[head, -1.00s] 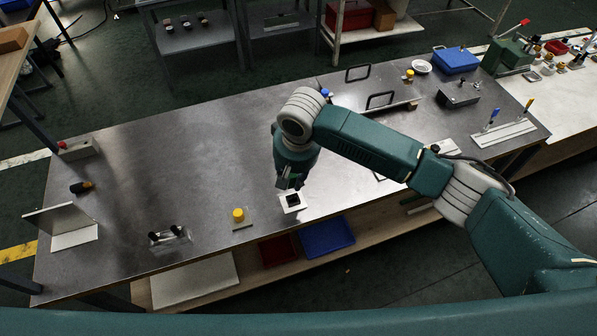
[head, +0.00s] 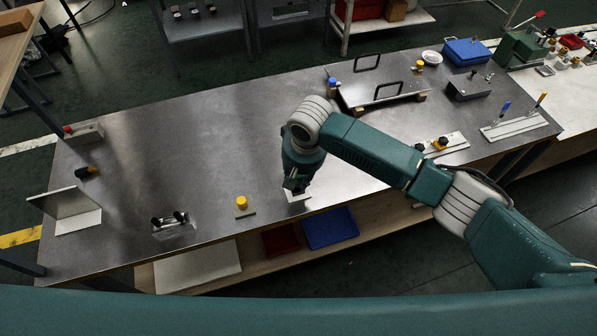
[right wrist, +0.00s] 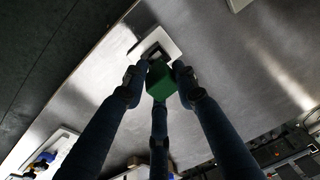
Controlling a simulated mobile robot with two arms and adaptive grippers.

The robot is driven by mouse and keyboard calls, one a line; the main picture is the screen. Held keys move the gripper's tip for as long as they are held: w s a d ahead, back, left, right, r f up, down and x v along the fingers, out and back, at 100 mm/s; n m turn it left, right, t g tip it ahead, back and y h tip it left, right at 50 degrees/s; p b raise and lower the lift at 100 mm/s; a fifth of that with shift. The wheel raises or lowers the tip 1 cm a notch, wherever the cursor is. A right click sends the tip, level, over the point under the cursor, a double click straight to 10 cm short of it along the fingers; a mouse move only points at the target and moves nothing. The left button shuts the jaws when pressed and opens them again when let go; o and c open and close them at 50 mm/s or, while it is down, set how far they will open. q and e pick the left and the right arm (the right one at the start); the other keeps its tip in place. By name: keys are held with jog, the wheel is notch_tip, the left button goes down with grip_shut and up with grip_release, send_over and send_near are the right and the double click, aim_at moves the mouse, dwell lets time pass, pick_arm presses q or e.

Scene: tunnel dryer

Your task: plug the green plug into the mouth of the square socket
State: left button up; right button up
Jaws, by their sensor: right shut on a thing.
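My right gripper (head: 297,187) is over the near edge of the table, shut on the green plug (right wrist: 161,80). In the head view the plug is only a small green patch between the fingers. The square socket (head: 297,198) is a pale plate with a dark mouth, mostly hidden under the gripper there. In the right wrist view the socket (right wrist: 171,43) lies just beyond the plug, its dark mouth partly covered by it. I cannot tell whether the plug touches the mouth. My left gripper is not in view.
A yellow knob on a small plate (head: 241,204) stands left of the socket, with a clear block with black pegs (head: 170,222) farther left. The table's left middle is clear.

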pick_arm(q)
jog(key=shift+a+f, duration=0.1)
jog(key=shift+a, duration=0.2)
pick_arm(e)
jog(key=shift+f, duration=0.25)
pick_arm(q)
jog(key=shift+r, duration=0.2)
pick_arm(e)
jog(key=shift+r, duration=0.1)
pick_arm(q)
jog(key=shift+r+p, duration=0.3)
jog(key=shift+p, duration=0.2)
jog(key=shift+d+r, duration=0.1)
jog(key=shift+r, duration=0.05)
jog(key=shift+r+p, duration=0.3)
jog(key=shift+p, duration=0.15)
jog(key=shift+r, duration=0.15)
dwell(0.6)
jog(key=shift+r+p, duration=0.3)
jog(key=shift+p, duration=0.15)
pick_arm(e)
jog(key=shift+c, duration=0.5)
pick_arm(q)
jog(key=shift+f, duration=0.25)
pick_arm(e)
jog(key=shift+f, duration=0.9)
grip_shut()
